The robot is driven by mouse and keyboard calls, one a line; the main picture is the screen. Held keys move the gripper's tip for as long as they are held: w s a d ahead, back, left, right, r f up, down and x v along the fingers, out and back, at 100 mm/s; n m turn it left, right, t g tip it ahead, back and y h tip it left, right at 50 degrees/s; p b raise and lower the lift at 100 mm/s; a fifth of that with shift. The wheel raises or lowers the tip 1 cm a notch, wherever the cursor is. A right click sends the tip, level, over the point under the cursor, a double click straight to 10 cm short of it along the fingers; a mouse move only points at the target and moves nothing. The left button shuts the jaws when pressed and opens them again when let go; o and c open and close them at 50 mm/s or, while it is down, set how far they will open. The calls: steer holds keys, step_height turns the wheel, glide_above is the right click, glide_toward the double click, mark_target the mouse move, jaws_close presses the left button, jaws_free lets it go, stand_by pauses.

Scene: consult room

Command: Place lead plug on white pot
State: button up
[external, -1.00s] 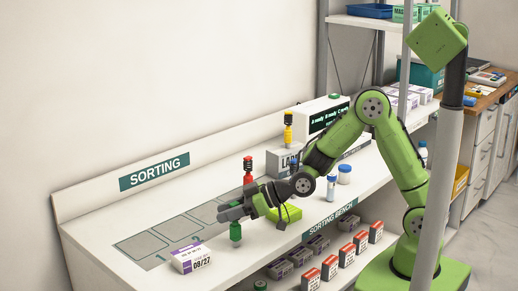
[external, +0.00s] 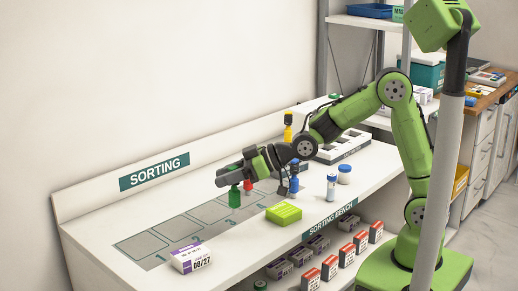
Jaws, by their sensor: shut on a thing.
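My gripper (external: 230,178) is shut over the sorting bench. A small green piece (external: 234,198) shows just below its fingers, and the upper part of that piece is hidden by them. I cannot tell whether it is the lead plug. A small white pot with a blue lid (external: 344,174) stands on the bench, right of the gripper and apart from it. A slim white vial with a blue cap (external: 331,187) stands beside the pot. I cannot tell for sure which one is the task's white pot.
A red piece (external: 248,186) shows behind the gripper, partly hidden. A yellow bottle (external: 288,127) and a blue bottle (external: 295,183) stand near my wrist. A lime-green block (external: 283,213) and a white-purple box (external: 191,257) lie towards the front. Numbered squares (external: 143,246) are bare.

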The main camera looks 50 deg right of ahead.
step_height(320, 180, up, 11)
steer(key=w+d+m+t+h+p, duration=0.1)
steer(key=w+d, duration=0.2)
steer(key=d, duration=0.6)
steer(key=w+d+f+m+t+h+p, duration=0.1)
steer(key=w+d+m+h, duration=0.15)
steer(key=d, duration=0.55)
steer(key=w+d+m+h+p, duration=0.1)
steer(key=w+d, duration=0.2)
steer(key=d, duration=0.6)
steer(key=s+d+r+m+t+h+p, duration=0.15)
steer(key=s+d, duration=0.25)
steer(key=d, duration=1)
steer(key=s+d+m+h+p, duration=0.2)
steer(key=s+d+m+h, duration=0.15)
steer(key=d, duration=1.05)
step_height(320, 180, down, 16)
steer(key=b, duration=0.2)
steer(key=shift+s+a+r+n, duration=0.25)
steer(key=shift+a+n, duration=0.15)
steer(key=shift+n, duration=0.05)
steer(key=shift+f+b, duration=0.2)
steer(key=shift+b, duration=0.3)
